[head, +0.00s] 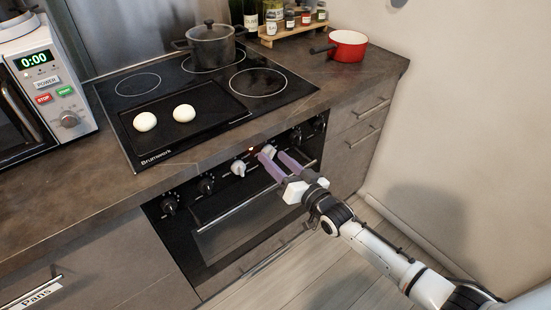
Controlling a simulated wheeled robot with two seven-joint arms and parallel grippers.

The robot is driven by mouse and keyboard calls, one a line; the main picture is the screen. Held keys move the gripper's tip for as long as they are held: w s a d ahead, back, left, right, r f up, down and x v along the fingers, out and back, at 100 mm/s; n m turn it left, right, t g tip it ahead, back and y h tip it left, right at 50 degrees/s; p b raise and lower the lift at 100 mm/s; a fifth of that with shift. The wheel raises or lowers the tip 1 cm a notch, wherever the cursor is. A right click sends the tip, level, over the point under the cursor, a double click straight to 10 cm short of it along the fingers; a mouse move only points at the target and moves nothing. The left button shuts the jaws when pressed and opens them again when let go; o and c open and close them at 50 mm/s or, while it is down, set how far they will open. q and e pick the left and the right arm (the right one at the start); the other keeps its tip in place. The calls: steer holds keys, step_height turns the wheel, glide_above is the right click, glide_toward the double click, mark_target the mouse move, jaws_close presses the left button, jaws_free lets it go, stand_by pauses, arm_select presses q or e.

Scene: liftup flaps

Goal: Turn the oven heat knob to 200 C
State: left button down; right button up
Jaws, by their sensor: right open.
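The built-in oven (243,218) is below the counter, with a row of knobs along its front panel. Most knobs are black, and two near the middle are white. One white knob (238,168) is clear of my gripper, just to its left. The other white knob (269,150) is at the fingertips of my right gripper (271,156). The right gripper is open, with its two purple fingers reaching to either side of this knob. I cannot tell if they touch it. The knob markings are too small to read. My left gripper is not in view.
A small red light (251,149) glows on the panel. The oven handle (240,207) runs below the knobs. On the counter are a cooktop (133,91) with a dark pot (211,46), two white round items, a red saucepan (347,46) and a microwave (45,75).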

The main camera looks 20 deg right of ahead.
steer(key=v, duration=0.9)
steer(key=shift+s+p, duration=0.35)
steer(key=shift+p, duration=0.05)
